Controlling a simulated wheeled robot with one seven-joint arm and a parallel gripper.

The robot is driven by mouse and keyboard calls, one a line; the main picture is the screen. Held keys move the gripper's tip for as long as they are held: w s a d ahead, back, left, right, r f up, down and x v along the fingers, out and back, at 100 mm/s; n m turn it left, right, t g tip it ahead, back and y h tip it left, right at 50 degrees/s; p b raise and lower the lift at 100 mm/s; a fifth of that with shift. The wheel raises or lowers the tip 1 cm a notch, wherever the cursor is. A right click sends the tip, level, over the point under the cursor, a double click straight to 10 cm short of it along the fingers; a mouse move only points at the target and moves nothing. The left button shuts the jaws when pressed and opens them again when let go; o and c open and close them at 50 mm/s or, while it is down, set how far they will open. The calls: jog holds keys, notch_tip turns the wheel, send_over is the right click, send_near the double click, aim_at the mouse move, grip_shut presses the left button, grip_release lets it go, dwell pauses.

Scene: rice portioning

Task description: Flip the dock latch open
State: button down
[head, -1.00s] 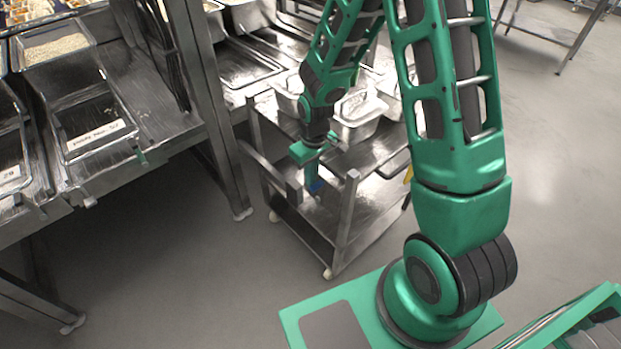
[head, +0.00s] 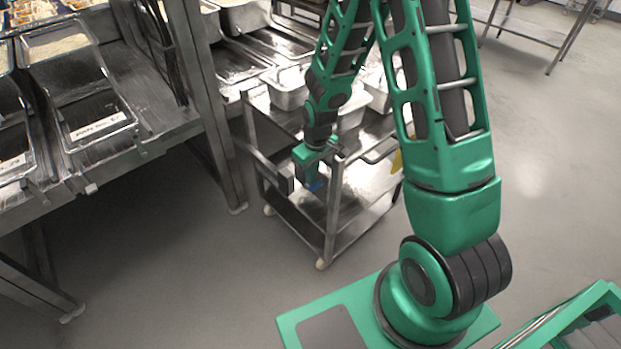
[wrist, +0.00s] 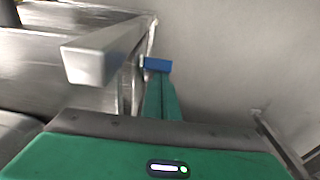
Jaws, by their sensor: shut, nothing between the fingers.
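My gripper (head: 316,184) is at the near left side of the steel cart, pointing down. In the wrist view its narrow green fingers (wrist: 159,80) are together and hold nothing, with blue at their tips. A grey metal bar (head: 268,165) runs along the cart's left side to a blunt end close to my gripper. In the wrist view the bar's square end (wrist: 88,65) is left of the fingers, with a gap between. I cannot make out the dock latch clearly, nor whether the fingers touch anything.
The steel cart (head: 331,220) carries metal pans (head: 290,92) on its top shelf. A steel counter with food pans (head: 95,125) stands to the left, its leg (head: 228,170) beside the cart. The grey floor (head: 170,255) in front is clear.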

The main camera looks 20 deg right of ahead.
jog(key=shift+g, duration=0.5)
jog(key=shift+s+d+f, duration=0.3)
jog(key=shift+s, duration=0.3)
jog(key=shift+s+d+f, duration=0.25)
jog(key=shift+s+d, duration=0.05)
jog(key=shift+s, duration=0.3)
jog(key=shift+s+d+f, duration=0.3)
jog(key=shift+s, duration=0.3)
jog(key=shift+w, duration=0.1)
jog(key=w+a+r+t, duration=0.1)
jog(key=w+a+r, duration=0.1)
jog(key=w+r, duration=0.25)
jog(key=s+d+r, duration=0.2)
jog(key=s+r, duration=0.1)
jog(key=s, duration=0.4)
jog(key=shift+s+d, duration=0.2)
jog(key=shift+s, duration=0.1)
jog(key=shift+d+r, duration=0.1)
jog(key=shift+r, duration=0.1)
